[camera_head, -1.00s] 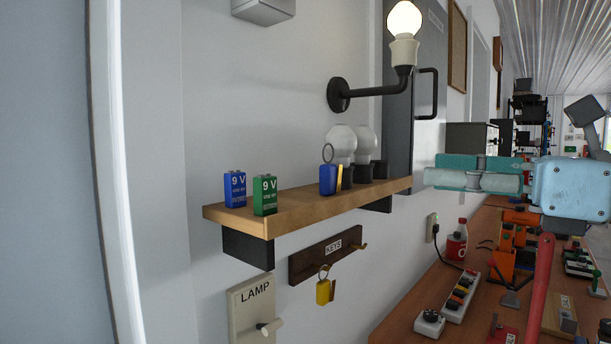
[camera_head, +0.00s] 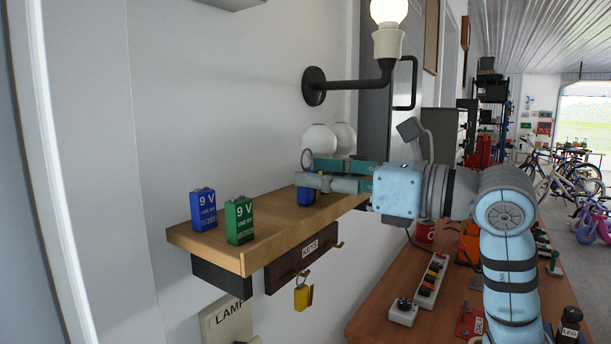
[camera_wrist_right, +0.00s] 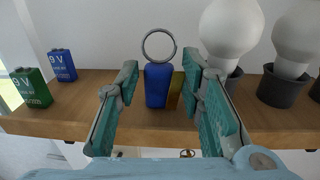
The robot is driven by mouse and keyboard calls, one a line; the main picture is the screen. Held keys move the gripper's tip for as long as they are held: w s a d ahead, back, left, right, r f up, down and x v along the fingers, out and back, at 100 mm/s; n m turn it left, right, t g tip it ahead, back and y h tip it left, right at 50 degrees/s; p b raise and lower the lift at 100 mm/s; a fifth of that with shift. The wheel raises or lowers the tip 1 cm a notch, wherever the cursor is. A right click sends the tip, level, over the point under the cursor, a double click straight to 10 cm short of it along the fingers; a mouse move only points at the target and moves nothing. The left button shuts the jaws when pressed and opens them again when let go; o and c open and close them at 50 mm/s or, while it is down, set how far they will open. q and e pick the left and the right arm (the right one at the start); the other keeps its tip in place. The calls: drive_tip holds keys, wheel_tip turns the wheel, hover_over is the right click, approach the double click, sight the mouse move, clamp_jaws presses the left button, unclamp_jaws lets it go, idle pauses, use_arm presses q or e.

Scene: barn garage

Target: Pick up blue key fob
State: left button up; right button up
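The blue key fob (camera_head: 305,196) stands upright on the wooden shelf (camera_head: 262,238), its metal ring on top, partly hidden by my right gripper in the head view. It shows fully in the right wrist view (camera_wrist_right: 157,86), with a yellow-brown piece beside its right side. My right gripper (camera_head: 305,174) is open at the shelf's right part. In the wrist view its two fingers (camera_wrist_right: 165,84) stand left and right of the fob, with visible gaps to it. My left gripper is not in view.
A blue 9 V battery (camera_head: 203,209) and a green one (camera_head: 239,220) stand on the shelf's left. White bulbs in dark sockets (camera_wrist_right: 230,40) stand right of the fob. A yellow key fob (camera_head: 301,294) hangs below on the KEYS rack. A lit wall lamp (camera_head: 388,40) is above.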

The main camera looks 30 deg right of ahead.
drive_tip(key=shift+p+x, duration=0.4)
drive_tip(key=shift+x, duration=0.8)
drive_tip(key=shift+w+a, duration=0.1)
drive_tip(key=shift+a, duration=0.05)
drive_tip(key=c, duration=0.8)
wheel_tip(320, 180, up, 20)
drive_tip(key=p, duration=0.5)
drive_tip(key=shift+p, duration=0.4)
